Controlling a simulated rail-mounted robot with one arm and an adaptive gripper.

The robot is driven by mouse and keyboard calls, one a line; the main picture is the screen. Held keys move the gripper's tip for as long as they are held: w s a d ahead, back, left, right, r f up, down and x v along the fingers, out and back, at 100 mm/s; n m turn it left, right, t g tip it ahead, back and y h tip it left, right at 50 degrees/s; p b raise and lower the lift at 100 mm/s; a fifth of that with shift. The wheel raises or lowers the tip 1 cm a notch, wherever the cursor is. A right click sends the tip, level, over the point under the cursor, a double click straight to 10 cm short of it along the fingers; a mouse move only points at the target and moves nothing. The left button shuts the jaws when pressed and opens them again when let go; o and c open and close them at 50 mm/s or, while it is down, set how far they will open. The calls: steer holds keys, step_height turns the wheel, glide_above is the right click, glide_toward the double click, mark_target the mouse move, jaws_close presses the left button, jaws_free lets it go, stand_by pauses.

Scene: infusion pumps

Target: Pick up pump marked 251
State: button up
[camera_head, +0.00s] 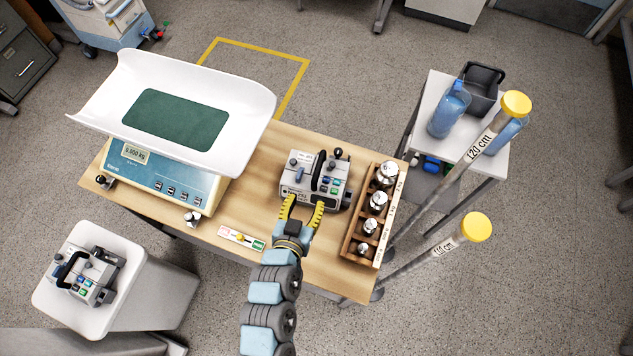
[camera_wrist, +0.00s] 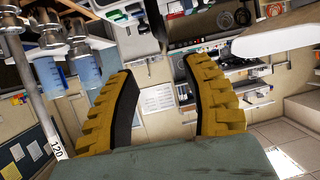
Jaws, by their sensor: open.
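A grey-white pump (camera_head: 299,187) with a black handle, dark knobs and coloured buttons stands on the wooden table. A similar pump (camera_head: 100,291) sits on the white stand at the lower left. The number on either pump is too small to read. My gripper (camera_head: 305,205) is open, its two yellow fingers spread at the front edge of the table pump. It does not visibly hold anything. In the wrist view, the fingers of my gripper (camera_wrist: 160,68) stand apart, with a dark upright part, possibly a handle, between and beyond them at the top.
A scale with a white tray (camera_head: 255,104) fills the table's left. A small coloured strip (camera_head: 241,239) lies in front. Two yellow-topped poles (camera_head: 515,104) rise at the right.

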mark_target(316, 173)
steer(key=shift+b+x, duration=0.5)
steer(key=shift+x, duration=6.5)
steer(key=shift+a, duration=0.1)
steer(key=shift+s, duration=0.1)
jaws_close()
